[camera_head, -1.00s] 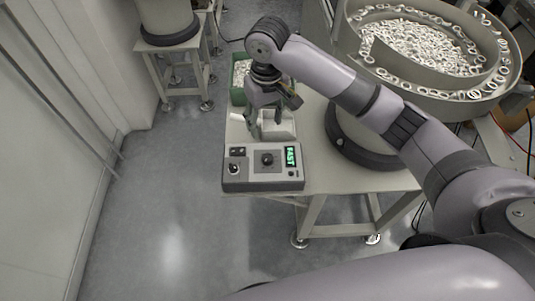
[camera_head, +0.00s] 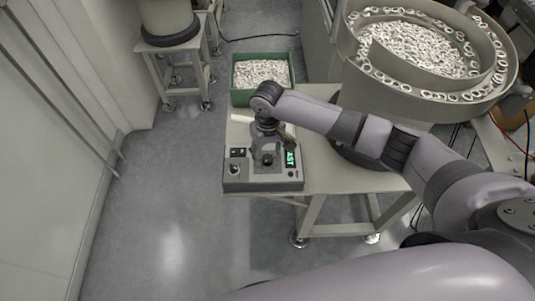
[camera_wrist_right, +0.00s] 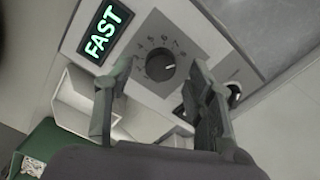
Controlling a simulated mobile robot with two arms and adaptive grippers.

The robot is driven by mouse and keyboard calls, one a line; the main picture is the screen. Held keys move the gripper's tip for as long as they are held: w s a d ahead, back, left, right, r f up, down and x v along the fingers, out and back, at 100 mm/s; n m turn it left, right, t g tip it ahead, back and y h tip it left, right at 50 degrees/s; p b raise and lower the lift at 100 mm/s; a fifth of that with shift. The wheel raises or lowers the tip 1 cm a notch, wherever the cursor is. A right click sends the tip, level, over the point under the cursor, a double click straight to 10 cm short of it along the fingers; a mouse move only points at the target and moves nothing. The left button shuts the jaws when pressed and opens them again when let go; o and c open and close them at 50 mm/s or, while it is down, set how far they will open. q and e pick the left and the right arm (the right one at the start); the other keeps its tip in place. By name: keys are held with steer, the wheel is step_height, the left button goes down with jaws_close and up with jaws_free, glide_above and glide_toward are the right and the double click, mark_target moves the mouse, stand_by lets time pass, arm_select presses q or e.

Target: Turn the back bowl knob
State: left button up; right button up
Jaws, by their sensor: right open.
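A grey control box (camera_head: 262,183) sits at the front left of the metal table. Its round black knob (camera_wrist_right: 160,65) has a numbered dial, and its white pointer mark shows in the right wrist view. A green display (camera_wrist_right: 105,32) beside it reads "FAST". My right gripper (camera_head: 266,155) is over the box, pointing down. In the wrist view, its open fingers (camera_wrist_right: 162,72) stand on either side of the knob. I cannot tell whether they touch it. The large feeder bowl (camera_head: 385,89) with white rings stands to the right. My left gripper is not in view.
A smaller switch knob (camera_head: 234,170) is on the box's left side. A second stand (camera_head: 178,55) is at the back left. The floor in front and to the left is clear.

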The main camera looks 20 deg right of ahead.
steer(key=shift+f, duration=0.85)
steer(key=shift+c, duration=0.3)
steer(key=c, duration=1.1)
steer(key=shift+r, duration=0.1)
